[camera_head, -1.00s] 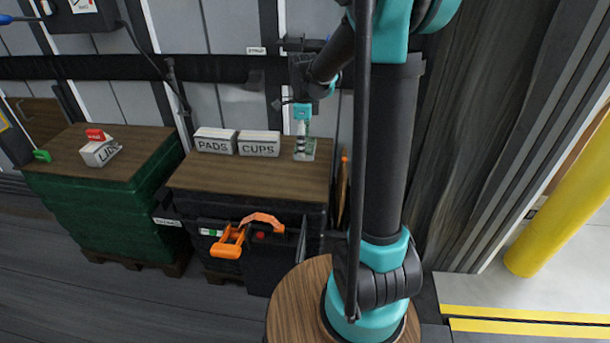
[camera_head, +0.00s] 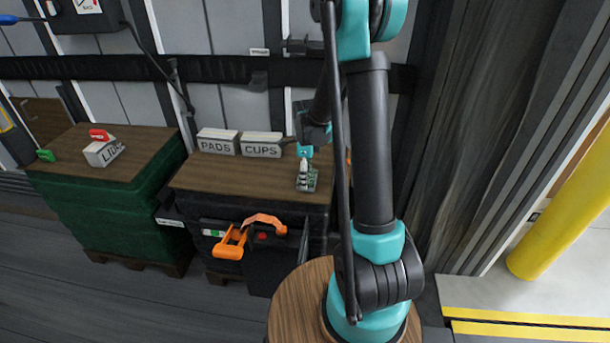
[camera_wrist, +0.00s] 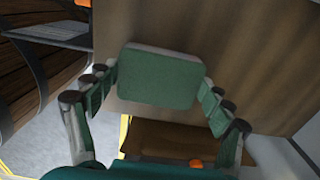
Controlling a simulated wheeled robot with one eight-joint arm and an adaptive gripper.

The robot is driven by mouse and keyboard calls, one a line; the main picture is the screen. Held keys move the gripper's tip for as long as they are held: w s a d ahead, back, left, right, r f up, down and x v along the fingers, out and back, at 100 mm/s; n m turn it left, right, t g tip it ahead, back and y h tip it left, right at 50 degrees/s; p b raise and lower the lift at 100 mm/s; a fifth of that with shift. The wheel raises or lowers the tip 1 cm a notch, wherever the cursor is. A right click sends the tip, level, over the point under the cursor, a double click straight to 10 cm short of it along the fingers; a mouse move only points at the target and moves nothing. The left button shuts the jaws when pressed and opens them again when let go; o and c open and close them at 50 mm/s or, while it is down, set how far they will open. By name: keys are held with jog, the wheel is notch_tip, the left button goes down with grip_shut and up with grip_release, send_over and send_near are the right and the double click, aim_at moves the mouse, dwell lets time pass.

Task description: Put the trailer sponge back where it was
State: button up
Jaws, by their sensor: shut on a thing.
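The sponge (camera_wrist: 158,78), a green block with rounded corners, is between the two fingers of my gripper (camera_wrist: 157,92) in the wrist view. The fingers touch it on its left and right sides, so my gripper is shut on it. In the head view my gripper (camera_head: 306,172) is small and tilted over the right part of the brown tabletop (camera_head: 240,178). The sponge is hard to tell from the fingers there. I cannot tell whether it touches the top.
White boxes marked PADS (camera_head: 217,142) and CUPS (camera_head: 261,145) stand at the back of that top, left of my gripper. An orange handle (camera_head: 232,240) sticks out in front. A LIDS box (camera_head: 101,153) and a red block (camera_head: 98,135) are on the green stack at left.

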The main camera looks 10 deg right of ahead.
jog(key=shift+f, duration=0.1)
jog(key=o, duration=1.1)
notch_tip(320, 180, up, 12)
jog(key=s+d+f+n+t, duration=0.2)
jog(key=s+n, duration=0.8)
jog(key=s, duration=0.1)
jog(key=s+d+f+n+t, duration=0.2)
jog(key=s+f+n, duration=0.1)
jog(key=s+n, duration=0.8)
jog(key=shift+d+n, duration=0.2)
jog(key=shift+n, duration=0.1)
jog(key=shift+f, duration=0.1)
